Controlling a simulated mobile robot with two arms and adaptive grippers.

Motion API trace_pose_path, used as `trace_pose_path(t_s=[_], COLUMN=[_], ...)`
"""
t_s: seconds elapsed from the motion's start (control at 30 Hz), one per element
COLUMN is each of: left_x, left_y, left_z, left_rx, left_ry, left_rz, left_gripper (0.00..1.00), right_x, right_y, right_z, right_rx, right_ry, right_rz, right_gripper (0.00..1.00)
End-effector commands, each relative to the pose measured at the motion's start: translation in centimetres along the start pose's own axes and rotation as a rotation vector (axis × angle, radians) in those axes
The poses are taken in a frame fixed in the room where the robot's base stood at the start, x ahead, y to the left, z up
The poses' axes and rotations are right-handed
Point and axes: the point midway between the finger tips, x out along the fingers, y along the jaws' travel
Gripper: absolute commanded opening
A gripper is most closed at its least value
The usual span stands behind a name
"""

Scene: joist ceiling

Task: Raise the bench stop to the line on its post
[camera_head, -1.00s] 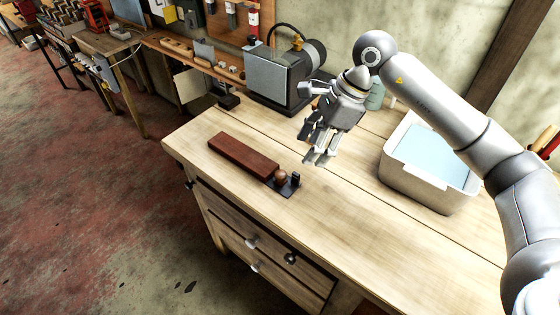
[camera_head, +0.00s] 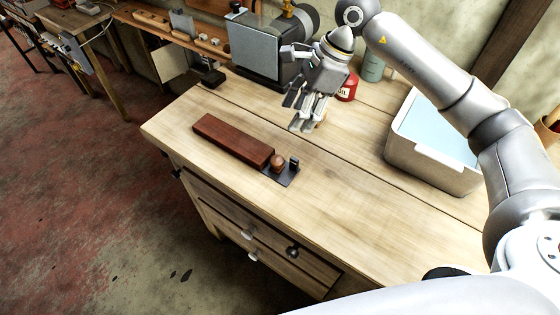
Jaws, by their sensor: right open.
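The bench stop (camera_head: 279,162) looks like a round brown knob on a dark metal plate (camera_head: 286,179), on the pale wooden workbench (camera_head: 350,215). A short dark post (camera_head: 294,164) stands on the plate just right of the knob. A line on the post is too small to make out. A long red-brown wooden bar (camera_head: 230,139) lies against the plate's left side. My right gripper (camera_head: 302,124) is open and empty, fingers pointing down, above the bench and behind the stop, apart from it. My left gripper is out of view.
A grey machine (camera_head: 256,48) stands at the bench's back left. A red tin (camera_head: 347,88) and a greenish bottle (camera_head: 373,68) stand behind my gripper. A white tub (camera_head: 420,160) with pale blue contents sits at the right. The bench front is clear, above drawers (camera_head: 250,240).

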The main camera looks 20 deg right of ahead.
Motion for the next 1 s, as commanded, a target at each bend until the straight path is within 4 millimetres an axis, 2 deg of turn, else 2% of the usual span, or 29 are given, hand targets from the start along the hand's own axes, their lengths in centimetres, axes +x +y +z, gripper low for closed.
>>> trace_pose_path(t_s=[0.03, 0.17, 0.37, 0.57, 1.0], left_x=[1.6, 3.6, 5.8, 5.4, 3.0], left_y=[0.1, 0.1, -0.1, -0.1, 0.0], left_z=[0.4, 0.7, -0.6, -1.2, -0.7], left_rx=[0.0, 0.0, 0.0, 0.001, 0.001], left_ry=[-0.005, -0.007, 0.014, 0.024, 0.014], left_rz=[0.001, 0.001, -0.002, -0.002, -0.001], left_gripper=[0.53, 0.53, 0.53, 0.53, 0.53], right_x=[1.5, 3.3, 5.4, 6.3, 13.9], right_y=[0.0, 0.0, 0.0, 0.1, 0.1], right_z=[-0.6, -1.4, -2.2, -2.2, -2.1], right_rx=[0.0, 0.0, 0.0, 0.001, 0.001], right_ry=[0.0, 0.0, 0.0, 0.001, 0.0], right_rz=[0.0, 0.0, 0.0, 0.004, 0.004], right_gripper=[0.54, 0.54, 0.54, 0.54, 0.54])
